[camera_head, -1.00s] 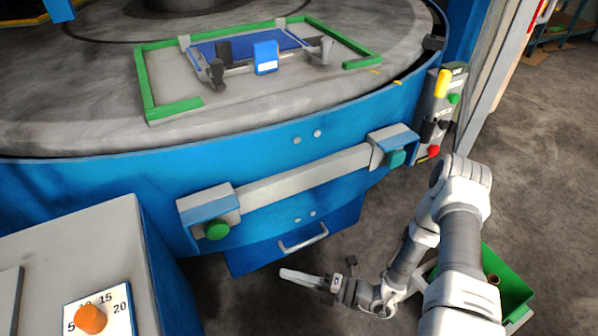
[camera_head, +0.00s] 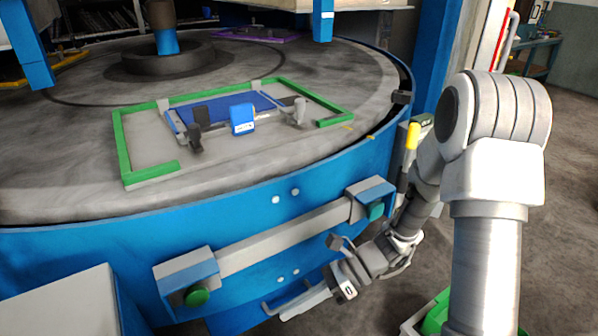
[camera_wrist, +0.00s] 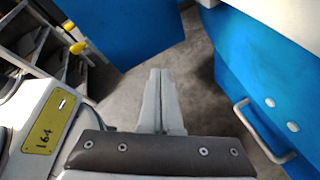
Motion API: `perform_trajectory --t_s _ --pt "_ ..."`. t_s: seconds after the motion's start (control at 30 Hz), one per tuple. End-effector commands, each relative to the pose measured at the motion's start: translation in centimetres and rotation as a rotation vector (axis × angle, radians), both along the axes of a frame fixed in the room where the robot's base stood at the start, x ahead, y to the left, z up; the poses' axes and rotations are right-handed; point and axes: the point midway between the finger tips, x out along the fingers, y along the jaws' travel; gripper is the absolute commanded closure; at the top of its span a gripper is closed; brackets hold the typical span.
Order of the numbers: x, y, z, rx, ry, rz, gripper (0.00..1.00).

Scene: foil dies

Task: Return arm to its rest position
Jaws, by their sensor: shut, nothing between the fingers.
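My gripper (camera_head: 305,303) hangs in front of the blue machine base, below the grey bar with two green buttons. In the head view its fingers point left and down, over the area of the drawer handle. In the wrist view my gripper (camera_wrist: 159,75) shows its two fingers pressed together with nothing between them, above the grey floor. My arm (camera_head: 490,190) is bent, its elbow high at the right of the head view. It partly hides the control panel.
A grey turntable (camera_head: 60,190) carries a green-framed fixture (camera_head: 120,150) with a blue block (camera_head: 242,119). The drawer handle (camera_wrist: 262,135) is right of my fingers. A green bin (camera_head: 432,312) is partly hidden by my arm. A grey cabinet (camera_head: 60,305) stands at left.

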Motion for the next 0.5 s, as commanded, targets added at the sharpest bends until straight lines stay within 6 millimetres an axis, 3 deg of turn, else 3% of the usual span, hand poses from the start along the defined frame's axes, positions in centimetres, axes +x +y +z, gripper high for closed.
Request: perform_trajectory --t_s 0.1,0.5 --pt "-0.7 -1.0 2.3 -0.058 -0.178 0.121 1.00" --pt "-2.8 -5.4 8.4 -0.264 -0.716 0.533 1.00"
